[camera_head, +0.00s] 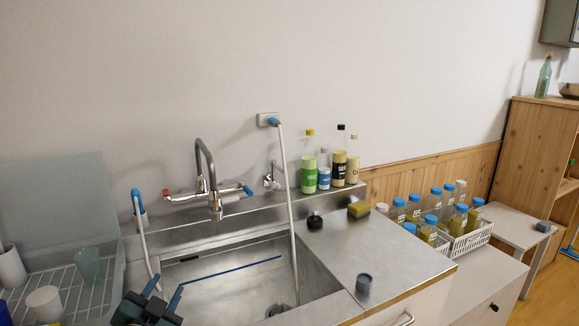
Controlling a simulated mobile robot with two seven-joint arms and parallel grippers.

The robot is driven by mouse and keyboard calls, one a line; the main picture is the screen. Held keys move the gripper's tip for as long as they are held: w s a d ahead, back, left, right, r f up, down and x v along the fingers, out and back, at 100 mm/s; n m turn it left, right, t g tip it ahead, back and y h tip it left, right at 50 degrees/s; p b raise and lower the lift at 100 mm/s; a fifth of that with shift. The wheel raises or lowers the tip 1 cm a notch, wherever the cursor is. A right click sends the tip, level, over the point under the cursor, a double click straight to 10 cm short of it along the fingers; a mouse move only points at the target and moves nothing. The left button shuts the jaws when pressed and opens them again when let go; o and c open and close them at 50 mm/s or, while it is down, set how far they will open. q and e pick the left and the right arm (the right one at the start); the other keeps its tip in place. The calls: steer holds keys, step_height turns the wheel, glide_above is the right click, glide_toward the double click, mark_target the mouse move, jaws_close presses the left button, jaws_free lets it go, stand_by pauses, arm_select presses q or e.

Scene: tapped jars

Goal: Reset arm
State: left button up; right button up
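My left gripper (165,291) shows at the bottom left, over the front left part of the steel sink (225,292). Its two dark fingers are spread apart with nothing visible between them. My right gripper is out of view. Several jars with blue lids (435,205) and yellowish contents stand in white baskets (468,243) to the right of the sink. A few have white lids.
A curved tap (205,165) and a white hose (287,200) rise behind the sink. A small dark cup (363,284), a yellow sponge (358,210) and a black-topped item (315,221) sit on the counter. Bottles (309,172) line the ledge. A rack (65,295) holds cups at left.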

arm_select(q)
steer(key=s+d+f+n+g, duration=0.2)
steer(key=s+f+g, duration=0.25)
steer(key=s, duration=0.55)
steer(key=s+d+f+n+g, duration=0.1)
steer(key=s+f+g, duration=0.35)
steer(key=s, duration=0.55)
steer(key=s+d+f+n+g, duration=0.2)
steer(key=s+f+g, duration=0.25)
steer(key=s, duration=0.65)
steer(key=w+d+f+m+t+h, duration=0.1)
steer(key=w+d+f+t+h, duration=0.2)
steer(key=w+d+f+t, duration=0.3)
steer(key=shift+f+t, duration=0.35)
steer(key=shift+f, duration=0.35)
steer(key=shift+a, duration=0.1)
